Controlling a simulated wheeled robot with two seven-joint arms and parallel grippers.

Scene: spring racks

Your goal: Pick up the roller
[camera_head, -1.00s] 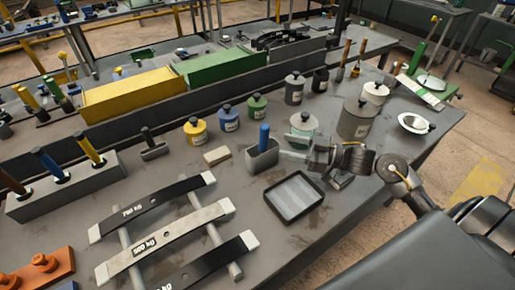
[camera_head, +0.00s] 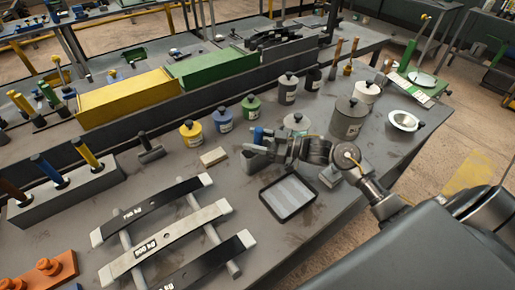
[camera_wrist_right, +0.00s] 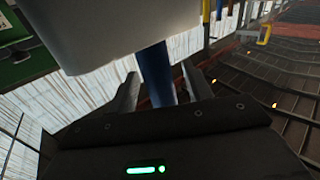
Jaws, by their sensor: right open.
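My left gripper is not in view.
A pale block (camera_head: 213,157) and several lidded cans, such as a green one (camera_head: 251,106), stand nearby. Spring bars (camera_head: 155,252) lie front left. The table's right edge is close to my arm.

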